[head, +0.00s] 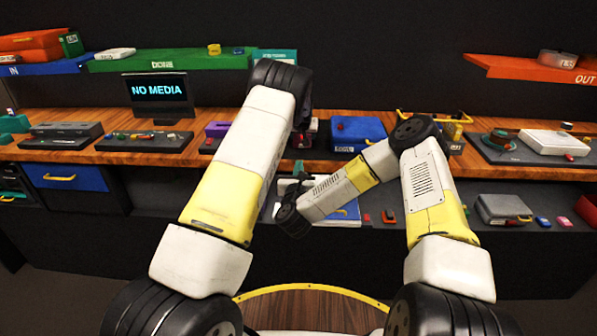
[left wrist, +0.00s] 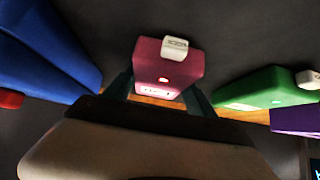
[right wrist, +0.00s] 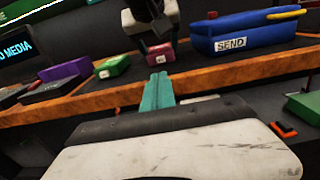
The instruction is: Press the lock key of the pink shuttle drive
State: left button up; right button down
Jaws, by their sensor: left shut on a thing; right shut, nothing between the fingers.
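The pink shuttle drive (left wrist: 165,70) is between the fingers of my left gripper (left wrist: 160,94), which is shut on it. I cannot tell for sure which part is the lock key. In the right wrist view the drive (right wrist: 160,53) hangs under my left gripper, above the shelf edge. My right gripper (right wrist: 158,88) is shut and empty, its teal fingertips pointing toward the drive with a gap between.
A blue SEND box (right wrist: 255,35) stands right of the drive, a green block (right wrist: 112,66) and purple block (right wrist: 62,75) left of it. The screen (head: 157,91) reads NO MEDIA. The wooden shelf (head: 210,121) is crowded.

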pick_arm(q)
jog(key=shift+s+f, duration=0.2)
jog(key=shift+f, duration=0.2)
pick_arm(e)
jog(key=shift+s, duration=1.05)
pick_arm(q)
jog(key=o, duration=1.4)
jog(key=shift+d+r, duration=0.1)
pick_arm(e)
jog(key=shift+a, duration=0.1)
pick_arm(q)
jog(key=shift+w+d+r, duration=0.1)
jog(key=shift+a+r, duration=0.2)
jog(key=v, duration=1.1)
jog(key=shift+s+r, duration=0.2)
jog(key=shift+s, duration=0.1)
